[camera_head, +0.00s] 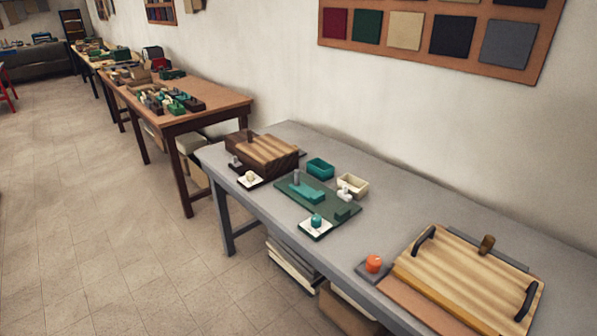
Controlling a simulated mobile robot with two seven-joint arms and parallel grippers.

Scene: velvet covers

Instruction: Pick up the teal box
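A small teal open-topped box (320,169) stands on the grey table (425,208), close to the wall. A cream open-topped box (352,184) stands just right of it. A dark green board (343,207) lies in front of the two boxes, with a flat teal piece (308,193) and an upright grey peg on it. Neither of my grippers is in view.
A dark wooden box with a striped lid (268,152) stands left of the teal box. A handled striped wooden tray (465,275) and an orange object (374,264) are at the right. White squares holding small items lie near the front edge. A cluttered brown table (215,96) stands further back; open floor (100,220) is left.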

